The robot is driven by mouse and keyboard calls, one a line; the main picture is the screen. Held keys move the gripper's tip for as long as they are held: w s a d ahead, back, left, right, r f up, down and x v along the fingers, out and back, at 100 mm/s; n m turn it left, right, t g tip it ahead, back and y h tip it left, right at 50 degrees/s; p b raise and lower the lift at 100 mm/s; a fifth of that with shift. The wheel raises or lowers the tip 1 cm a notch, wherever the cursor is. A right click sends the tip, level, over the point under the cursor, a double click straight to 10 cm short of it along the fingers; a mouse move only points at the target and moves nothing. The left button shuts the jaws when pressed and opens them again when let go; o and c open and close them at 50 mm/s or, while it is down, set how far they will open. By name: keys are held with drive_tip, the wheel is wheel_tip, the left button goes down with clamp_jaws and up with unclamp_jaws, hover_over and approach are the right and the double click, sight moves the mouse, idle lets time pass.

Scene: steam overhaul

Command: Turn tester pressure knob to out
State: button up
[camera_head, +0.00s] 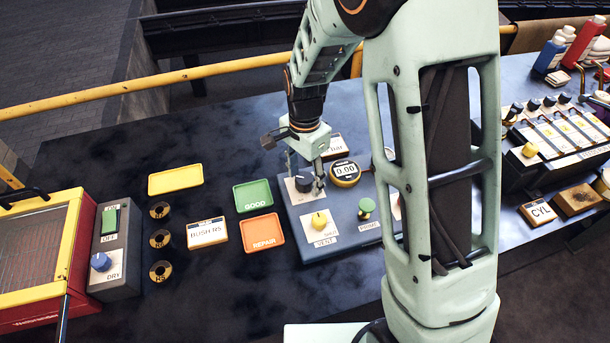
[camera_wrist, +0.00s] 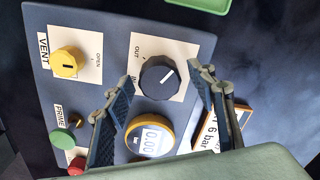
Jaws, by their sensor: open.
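The tester (camera_head: 345,203) is a blue-grey panel on the dark bench, and it fills much of the wrist view (camera_wrist: 105,85). Its black pressure knob (camera_wrist: 158,77) sits on a white plate with "OUT" printed at the plate's upper left. The knob also shows in the head view (camera_head: 303,185), partly covered by a finger. My gripper (camera_head: 306,178) is open above the knob. In the wrist view its fingers (camera_wrist: 159,75) stand on either side of the knob; contact cannot be told.
A yellow vent knob (camera_head: 319,220), a green prime button (camera_head: 366,205) and a gauge reading 0.00 (camera_head: 345,172) are close by on the panel. A green tray (camera_head: 252,195) and an orange tray (camera_head: 262,231) lie to the left. A yellow rail (camera_head: 180,80) runs behind.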

drive_tip(key=c, duration=1.2)
drive_tip(key=shift+o, duration=0.2)
drive_tip(key=shift+n, duration=0.3)
drive_tip(key=n+b, duration=0.1)
drive_tip(key=n, duration=0.3)
drive_tip(key=n+b, duration=0.1)
drive_tip(key=n, duration=0.8)
drive_tip(key=shift+a+n, duration=0.1)
drive_tip(key=shift+n, duration=2.2)
